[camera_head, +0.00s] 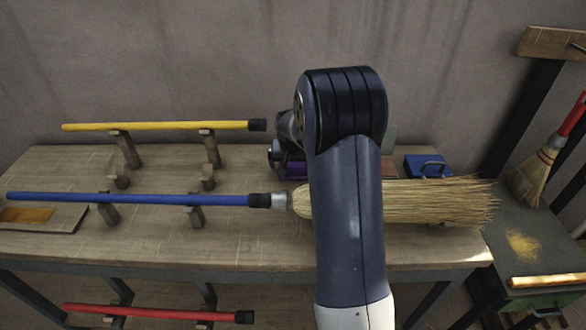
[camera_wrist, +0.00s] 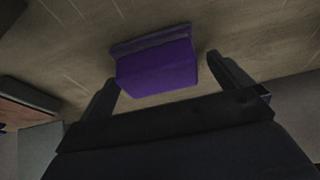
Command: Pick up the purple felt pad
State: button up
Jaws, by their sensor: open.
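The purple felt pad (camera_wrist: 156,68) lies on the wooden workbench and shows in the middle of the wrist view, with a darker purple strip along its far edge. My gripper (camera_wrist: 163,73) is open, with one finger to the left of the pad and one to the right. A gap shows on the right side; whether the left finger touches the pad is hard to tell. In the head view only a small purple patch (camera_head: 293,169) shows beside my arm, which hides the rest of the pad and the fingers.
A broom with a blue handle (camera_head: 150,199) and straw bristles (camera_head: 440,202) lies along the bench (camera_head: 270,245) in front of the pad. A yellow handle (camera_head: 165,126) rests on supports behind it. A blue block with a handle (camera_head: 428,166) stands to the right.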

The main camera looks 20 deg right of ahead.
jog(key=shift+f, duration=0.2)
jog(key=shift+c, duration=0.5)
jog(key=c, duration=0.8)
notch_tip(320, 180, up, 10)
jog(key=shift+r, duration=0.1)
jog(key=o, duration=0.4)
jog(key=shift+c, duration=1.4)
